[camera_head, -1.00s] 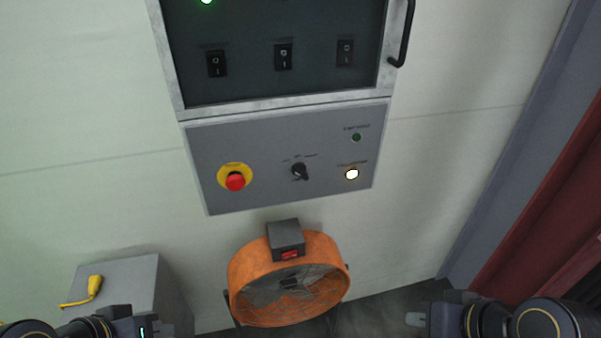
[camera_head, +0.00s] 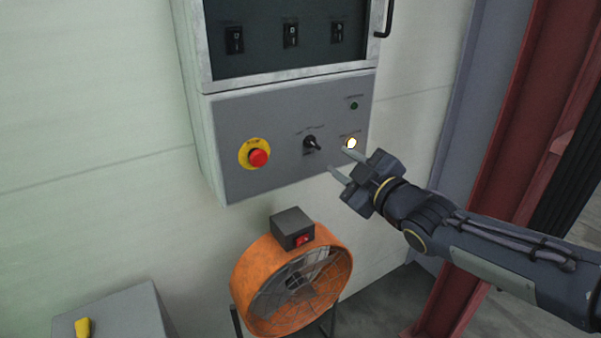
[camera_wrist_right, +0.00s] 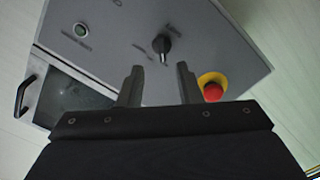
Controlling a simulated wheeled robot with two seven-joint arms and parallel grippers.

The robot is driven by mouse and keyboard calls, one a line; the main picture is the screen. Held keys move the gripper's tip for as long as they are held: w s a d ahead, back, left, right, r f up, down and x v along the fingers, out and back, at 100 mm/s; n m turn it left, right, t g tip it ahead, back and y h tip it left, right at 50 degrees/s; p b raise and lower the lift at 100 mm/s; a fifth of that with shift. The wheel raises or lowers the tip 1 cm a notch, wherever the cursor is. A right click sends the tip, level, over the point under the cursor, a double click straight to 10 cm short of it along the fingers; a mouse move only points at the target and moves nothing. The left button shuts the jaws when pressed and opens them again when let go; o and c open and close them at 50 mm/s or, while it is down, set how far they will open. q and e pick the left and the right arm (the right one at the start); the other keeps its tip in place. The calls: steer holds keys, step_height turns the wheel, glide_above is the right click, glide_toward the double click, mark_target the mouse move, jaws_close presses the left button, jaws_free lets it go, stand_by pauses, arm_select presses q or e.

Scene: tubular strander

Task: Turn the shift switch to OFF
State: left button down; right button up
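The shift switch, a black rotary knob (camera_head: 311,143), sits in the middle of the grey control panel (camera_head: 235,120). Its labels are too small to read. In the right wrist view the knob (camera_wrist_right: 161,44) shows just beyond and between the fingertips. My right gripper (camera_head: 342,161) is open and empty, in front of the panel and just right of the knob, apart from it. In the right wrist view its two fingers (camera_wrist_right: 158,72) stand apart with nothing between them. My left gripper is not in view.
A red emergency stop button (camera_head: 258,158) on a yellow ring is left of the knob. A lit white lamp (camera_head: 351,143) and a dark green lamp (camera_head: 354,105) are to its right. An orange fan (camera_head: 243,285) stands below. A cabinet (camera_head: 207,80) with rocker switches is above.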

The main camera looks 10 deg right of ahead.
mark_target(314, 145)
steer(key=shift+n, duration=0.3)
steer(key=x, duration=0.8)
steer(key=shift+a+r+p, duration=0.25)
steer(key=shift+a+p, duration=0.1)
jaws_close()
